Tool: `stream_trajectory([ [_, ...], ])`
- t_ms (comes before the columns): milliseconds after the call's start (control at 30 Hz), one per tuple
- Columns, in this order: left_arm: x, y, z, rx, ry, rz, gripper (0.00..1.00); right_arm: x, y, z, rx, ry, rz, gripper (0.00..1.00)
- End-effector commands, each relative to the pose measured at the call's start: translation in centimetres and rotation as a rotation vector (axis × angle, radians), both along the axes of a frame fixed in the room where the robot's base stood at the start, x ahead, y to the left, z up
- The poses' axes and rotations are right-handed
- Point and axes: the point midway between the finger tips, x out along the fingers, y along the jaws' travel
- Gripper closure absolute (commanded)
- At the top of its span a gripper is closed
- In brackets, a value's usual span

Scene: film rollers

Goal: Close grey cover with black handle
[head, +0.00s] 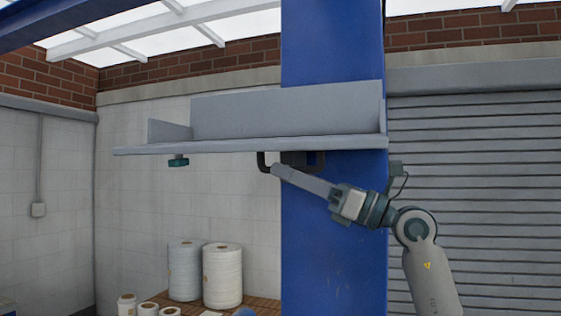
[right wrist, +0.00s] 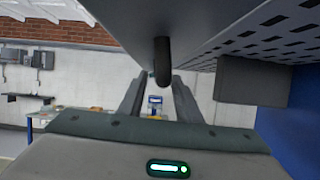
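The grey cover (head: 250,145) is raised and lies roughly level, high up in front of the blue column. Its black handle (head: 262,161) hangs from the underside. My right gripper (head: 274,170) is just under the cover at the left part of the handle. In the right wrist view, the two fingers (right wrist: 158,98) stand apart, and the black handle (right wrist: 163,62) shows end-on in line with the gap between them. I cannot tell whether they touch it. The cover's underside (right wrist: 215,22) fills the top of that view. My left gripper is not in view.
A blue column (head: 335,240) stands behind my right gripper. A small teal part (head: 178,160) sits under the cover's left portion. White film rolls (head: 222,275) stand on a wooden surface below. A grey roller shutter (head: 475,190) is at the right.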

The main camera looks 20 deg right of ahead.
Motion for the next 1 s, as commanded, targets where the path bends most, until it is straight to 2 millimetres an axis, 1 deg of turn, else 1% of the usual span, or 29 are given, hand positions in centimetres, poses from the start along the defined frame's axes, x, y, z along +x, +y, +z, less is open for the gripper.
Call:
stream_trajectory([
  [33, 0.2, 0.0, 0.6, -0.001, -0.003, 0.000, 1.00, 0.3, 0.5, 0.5, 0.002, 0.000, 0.003, 0.69],
  [233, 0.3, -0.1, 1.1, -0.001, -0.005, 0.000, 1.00, 1.2, 1.7, 0.9, 0.000, 0.000, 0.001, 0.69],
  [600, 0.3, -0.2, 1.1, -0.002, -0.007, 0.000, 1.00, 1.3, 1.9, 0.9, 0.000, 0.000, 0.000, 0.69],
  [667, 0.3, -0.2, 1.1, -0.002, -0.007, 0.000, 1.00, 1.3, 1.9, 0.9, 0.000, 0.000, 0.000, 0.83],
  [700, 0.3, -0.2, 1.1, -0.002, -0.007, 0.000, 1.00, 1.3, 1.9, 0.9, 0.000, 0.000, 0.000, 0.93],
  [733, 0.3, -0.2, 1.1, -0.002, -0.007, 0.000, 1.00, 1.3, 1.9, 0.9, 0.000, 0.000, 0.000, 1.00],
  [1000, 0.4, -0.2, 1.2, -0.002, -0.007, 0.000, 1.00, 1.4, 1.8, 1.0, 0.002, 0.003, -0.001, 1.00],
])
